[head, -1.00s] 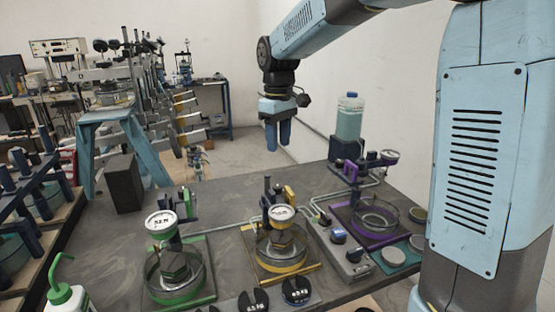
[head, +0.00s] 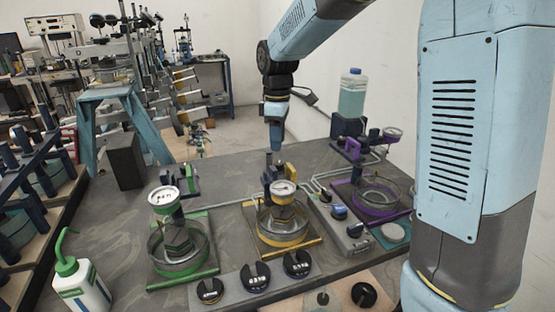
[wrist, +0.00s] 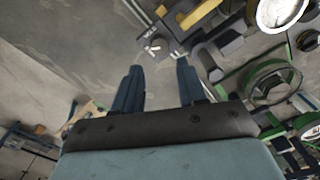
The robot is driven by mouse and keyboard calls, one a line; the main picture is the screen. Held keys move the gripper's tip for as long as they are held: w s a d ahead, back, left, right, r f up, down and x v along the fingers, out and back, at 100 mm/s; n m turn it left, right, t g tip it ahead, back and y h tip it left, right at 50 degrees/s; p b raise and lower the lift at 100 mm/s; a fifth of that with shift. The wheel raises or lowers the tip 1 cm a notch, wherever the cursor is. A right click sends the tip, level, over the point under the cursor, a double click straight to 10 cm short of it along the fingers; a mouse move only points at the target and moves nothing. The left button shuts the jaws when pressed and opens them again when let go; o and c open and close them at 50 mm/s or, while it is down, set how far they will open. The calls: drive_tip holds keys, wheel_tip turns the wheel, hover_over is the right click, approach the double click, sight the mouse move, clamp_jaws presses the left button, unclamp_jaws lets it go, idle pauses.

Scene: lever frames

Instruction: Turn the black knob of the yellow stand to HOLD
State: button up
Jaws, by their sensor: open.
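The yellow stand (head: 318,243) is in the middle of the bench in the head view, with a round dial (head: 284,187) above a glass dish. A dark post and a yellow part (head: 291,172) rise behind the dial. My gripper (head: 275,146) points down above the back of this stand, close over the post. In the wrist view the two fingers of my gripper (wrist: 158,68) are apart, with nothing between them. I cannot make out the black knob's setting.
A similar green stand (head: 183,281) is to the left and a purple one (head: 378,214) to the right. A grey box with knobs (head: 345,236) lies between yellow and purple. Black weights (head: 256,276) line the front. A bottle (head: 352,95) stands behind.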

sight(278, 162)
wheel_tip(278, 162, down, 7)
idle(0.3)
clamp_jaws()
idle(0.4)
drive_tip(key=shift+m, duration=0.3)
drive_tip(key=m, duration=0.4)
drive_tip(key=shift+w+r, duration=0.1)
drive_tip(key=shift+m, duration=2.1)
